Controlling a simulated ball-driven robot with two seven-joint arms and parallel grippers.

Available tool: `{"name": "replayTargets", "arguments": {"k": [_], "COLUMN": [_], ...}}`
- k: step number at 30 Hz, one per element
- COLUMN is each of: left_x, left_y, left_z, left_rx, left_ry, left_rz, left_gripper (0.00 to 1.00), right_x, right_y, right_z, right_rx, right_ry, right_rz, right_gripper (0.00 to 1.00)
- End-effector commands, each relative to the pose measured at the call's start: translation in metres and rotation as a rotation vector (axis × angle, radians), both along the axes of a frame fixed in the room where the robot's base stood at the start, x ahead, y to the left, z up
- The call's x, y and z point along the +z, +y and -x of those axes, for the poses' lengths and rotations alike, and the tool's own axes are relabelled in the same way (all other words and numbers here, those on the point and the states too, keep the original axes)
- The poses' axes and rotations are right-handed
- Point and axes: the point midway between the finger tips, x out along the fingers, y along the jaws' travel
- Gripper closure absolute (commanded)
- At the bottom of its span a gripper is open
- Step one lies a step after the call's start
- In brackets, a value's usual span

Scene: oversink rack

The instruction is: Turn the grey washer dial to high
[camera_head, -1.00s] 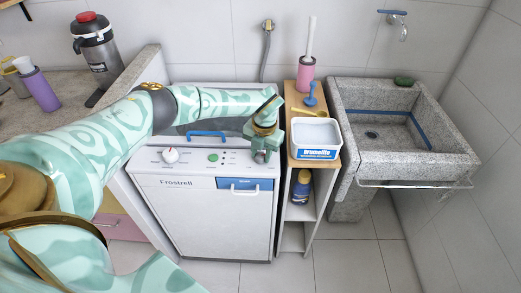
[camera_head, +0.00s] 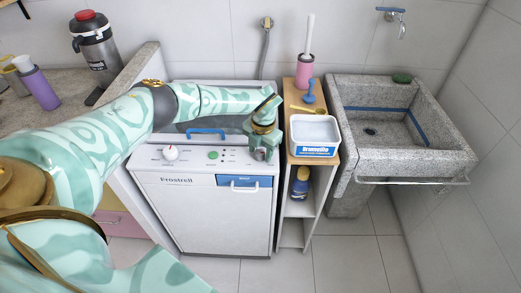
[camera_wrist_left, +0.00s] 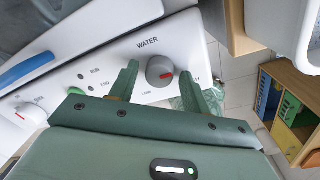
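The grey dial (camera_wrist_left: 160,71), with a red mark at its lower right, sits under the word WATER on the white washer's top panel. It shows in the left wrist view. LOW is printed at its lower left, and a label starting with H, partly hidden by a finger, is at its right. My left gripper (camera_wrist_left: 158,72) is open, with one green finger on each side of the dial. I cannot tell whether the fingers touch it. In the head view my left gripper (camera_head: 262,154) is over the right end of the washer panel (camera_head: 190,163) and mostly covers the dial. My right gripper is not in view.
A white knob with a red mark (camera_head: 170,153) and a green button (camera_head: 213,155) are left on the panel. A narrow wooden shelf (camera_head: 292,166) with a white tub (camera_head: 314,150) stands close at the right, beside the stone sink (camera_head: 455,160).

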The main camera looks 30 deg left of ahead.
Motion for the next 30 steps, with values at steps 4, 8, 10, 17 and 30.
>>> {"name": "replayTargets", "arguments": {"k": [4, 8, 10, 17, 30], "left_x": [0.0, 0.0, 0.003, 0.046, 0.149], "left_y": [0.0, 0.0, 0.0, -0.003, -0.011], "left_z": [0.0, 0.0, 0.0, -0.001, 0.0], "left_rx": [0.001, 0.002, 0.002, 0.001, 0.0], "left_ry": [0.0, 0.0, 0.0, -0.005, -0.002], "left_rz": [0.0, 0.0, 0.0, 0.0, 0.0], "left_gripper": [0.47, 0.47, 0.47, 0.47, 0.47], "right_x": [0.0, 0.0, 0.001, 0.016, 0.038], "right_y": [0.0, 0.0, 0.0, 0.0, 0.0], "right_z": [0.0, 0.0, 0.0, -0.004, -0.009], "right_rx": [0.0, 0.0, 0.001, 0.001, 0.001], "right_ry": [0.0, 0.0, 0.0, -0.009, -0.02], "right_rz": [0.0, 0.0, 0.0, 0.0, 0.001], "right_gripper": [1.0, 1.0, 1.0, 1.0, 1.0]}}
